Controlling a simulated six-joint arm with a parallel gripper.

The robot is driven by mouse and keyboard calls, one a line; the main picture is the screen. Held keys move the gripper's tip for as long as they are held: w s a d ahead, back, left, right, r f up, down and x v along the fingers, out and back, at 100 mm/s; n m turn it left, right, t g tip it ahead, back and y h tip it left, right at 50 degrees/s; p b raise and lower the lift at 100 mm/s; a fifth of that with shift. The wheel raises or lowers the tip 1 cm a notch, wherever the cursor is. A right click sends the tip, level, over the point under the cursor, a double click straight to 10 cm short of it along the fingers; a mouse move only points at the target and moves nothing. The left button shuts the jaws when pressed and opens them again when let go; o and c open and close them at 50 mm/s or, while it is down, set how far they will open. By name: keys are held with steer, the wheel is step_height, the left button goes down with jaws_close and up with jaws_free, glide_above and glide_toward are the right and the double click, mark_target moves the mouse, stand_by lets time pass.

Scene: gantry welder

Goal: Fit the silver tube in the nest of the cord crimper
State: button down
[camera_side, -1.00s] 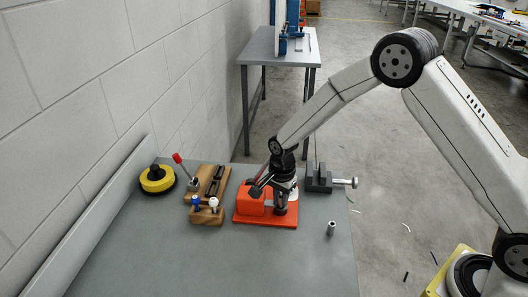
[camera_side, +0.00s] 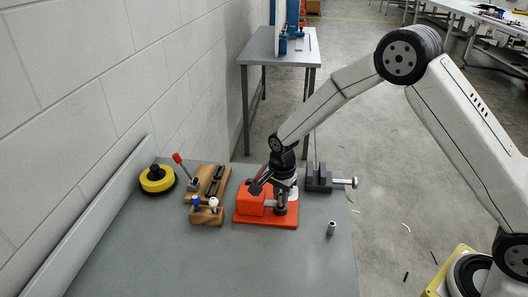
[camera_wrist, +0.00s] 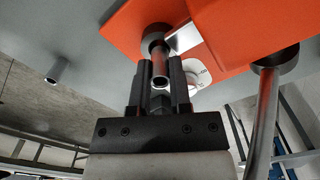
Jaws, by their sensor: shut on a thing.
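The cord crimper is an orange block on an orange base plate (camera_side: 246,221) on the grey bench. My gripper (camera_side: 280,208) is over the right part of that plate, pointing down. In the wrist view my gripper (camera_wrist: 160,90) is shut on a silver tube (camera_wrist: 160,70), whose open end shows between the fingers. The tube's far end meets a dark round collar (camera_wrist: 154,38) on the orange plate, which looks like the nest. I cannot tell whether the tube is fully in it. A white dial (camera_wrist: 196,75) and a lever (camera_wrist: 262,115) of the crimper are close by.
A second silver tube (camera_side: 331,228) stands on the bench at right. A grey vise (camera_side: 319,180) is behind it. The front bench is clear.

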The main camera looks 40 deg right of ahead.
steer(key=shift+c, duration=2.4)
jaws_free()
step_height(320, 180, up, 8)
steer(key=s+d+r+n+t, duration=0.1)
steer(key=s+d+n, duration=0.1)
steer(key=s+n, duration=0.5)
steer(key=s+d+r+n+t, duration=0.1)
steer(key=s+d+n, duration=0.2)
steer(key=s+n, duration=0.5)
steer(key=shift+s+r+t, duration=0.3)
steer(key=shift+s+r, duration=0.05)
steer(key=shift+s, duration=1.95)
